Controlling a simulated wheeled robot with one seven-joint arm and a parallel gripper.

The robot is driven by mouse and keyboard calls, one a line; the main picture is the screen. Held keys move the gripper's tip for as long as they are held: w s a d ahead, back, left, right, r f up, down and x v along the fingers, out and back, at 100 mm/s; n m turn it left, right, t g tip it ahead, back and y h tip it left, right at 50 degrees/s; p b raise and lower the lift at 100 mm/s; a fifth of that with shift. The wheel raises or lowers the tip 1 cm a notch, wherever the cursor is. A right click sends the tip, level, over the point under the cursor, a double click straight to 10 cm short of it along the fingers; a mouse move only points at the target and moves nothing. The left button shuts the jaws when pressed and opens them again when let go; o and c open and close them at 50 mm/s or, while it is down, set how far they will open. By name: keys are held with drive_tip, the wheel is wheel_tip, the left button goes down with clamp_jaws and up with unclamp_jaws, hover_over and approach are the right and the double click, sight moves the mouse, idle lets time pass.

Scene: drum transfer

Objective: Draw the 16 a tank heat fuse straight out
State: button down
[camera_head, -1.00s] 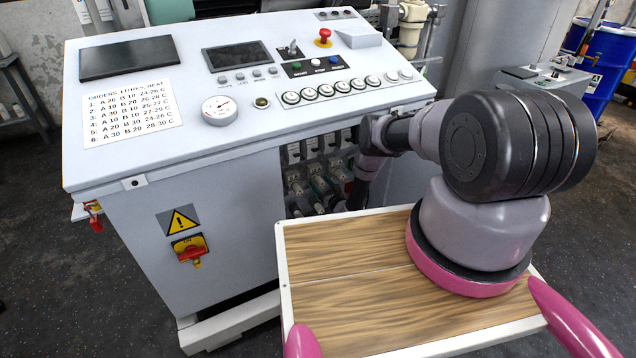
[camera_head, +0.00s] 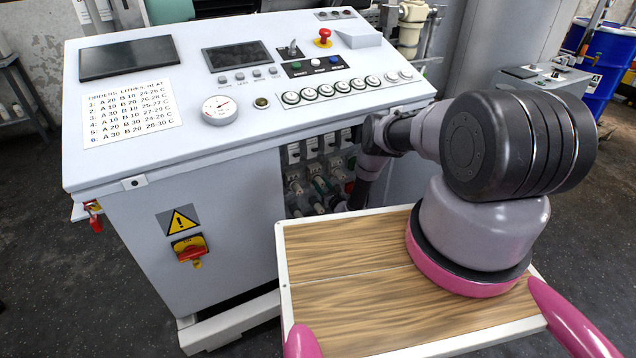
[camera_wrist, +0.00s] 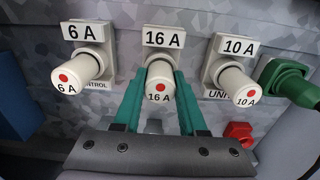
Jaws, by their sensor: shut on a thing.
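In the wrist view, the 16 A fuse (camera_wrist: 159,88) is a white cylinder with a red dot, below a plate (camera_wrist: 163,38) marked 16 A. My gripper (camera_wrist: 160,76) has its two green fingers on either side of this fuse and is shut on it. The fuse is in line with its socket; I cannot tell how deep it sits. In the head view, my arm reaches into the cabinet opening (camera_head: 318,168), and my gripper is not clearly seen there.
A 6 A fuse (camera_wrist: 73,76) stands to the left and a 10 A fuse (camera_wrist: 237,84) to the right, both close to the fingers. A green plug (camera_wrist: 286,82) and a red part (camera_wrist: 238,131) are further right. The control desk (camera_head: 160,160) overhangs the opening.

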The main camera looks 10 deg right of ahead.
sight(322, 185)
drive_tip(key=shift+v, duration=2.85)
drive_tip(key=shift+w, duration=0.1)
drive_tip(key=shift+w+a, duration=0.1)
drive_tip(key=shift+w, duration=0.2)
drive_tip(key=shift+s, duration=0.1)
drive_tip(key=shift+v, duration=2.4)
